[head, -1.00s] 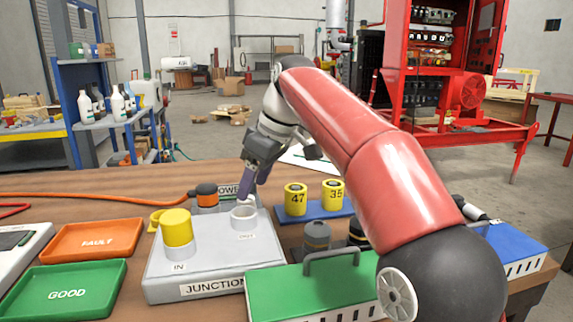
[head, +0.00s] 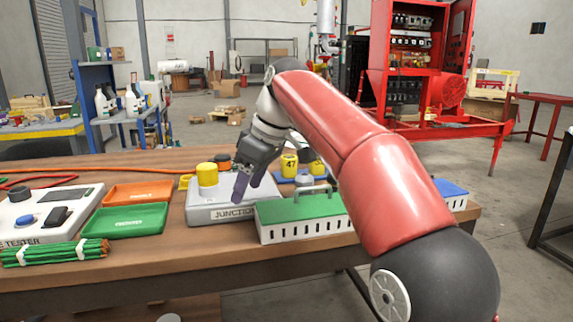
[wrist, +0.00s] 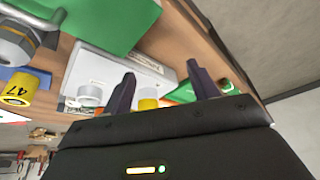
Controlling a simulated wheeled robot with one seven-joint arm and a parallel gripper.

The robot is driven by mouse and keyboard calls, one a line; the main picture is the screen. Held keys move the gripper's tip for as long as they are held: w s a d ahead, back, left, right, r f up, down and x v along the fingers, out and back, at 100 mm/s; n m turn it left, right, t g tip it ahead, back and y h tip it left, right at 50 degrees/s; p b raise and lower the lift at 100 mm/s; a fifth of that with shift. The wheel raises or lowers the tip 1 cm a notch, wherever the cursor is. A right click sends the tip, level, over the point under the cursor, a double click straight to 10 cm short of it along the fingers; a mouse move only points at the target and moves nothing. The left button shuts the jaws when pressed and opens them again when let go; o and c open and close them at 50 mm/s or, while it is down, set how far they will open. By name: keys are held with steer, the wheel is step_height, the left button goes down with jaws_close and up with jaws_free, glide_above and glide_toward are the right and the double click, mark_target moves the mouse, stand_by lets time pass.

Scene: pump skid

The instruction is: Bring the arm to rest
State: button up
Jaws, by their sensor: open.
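My gripper (head: 248,188) is at the end of my red arm, above the bench and in front of the junction box (head: 205,214) in the head view. In the wrist view its two dark fingers (wrist: 163,92) stand apart with nothing between them in their grip; the junction box (wrist: 85,72) lies beyond. A yellow cap (head: 207,174) sits on the left of the junction box.
A green-lidded box (head: 300,207) stands right of the junction box. Orange (head: 138,193) and green (head: 125,220) trays, a tester (head: 40,215) and a green bundle (head: 55,253) lie left. Yellow cylinders (head: 289,166) stand behind. Floor shows right of the bench.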

steer(key=s+d+f+m+t+h, duration=0.1)
steer(key=s+d+f+m, duration=0.25)
steer(key=s+d, duration=0.3)
steer(key=s+d+f+m+t+h, duration=0.2)
steer(key=s+d+f+m, duration=0.15)
steer(key=s+d, duration=0.3)
steer(key=s+d+f+m+t+h, duration=0.1)
steer(key=s+d+f+m, duration=0.5)
steer(key=s+d+f, duration=0.3)
steer(key=s+f, duration=0.3)
steer(key=shift+s+d+f+m, duration=0.25)
steer(key=shift+f+m, duration=0.05)
steer(key=shift+m, duration=0.1)
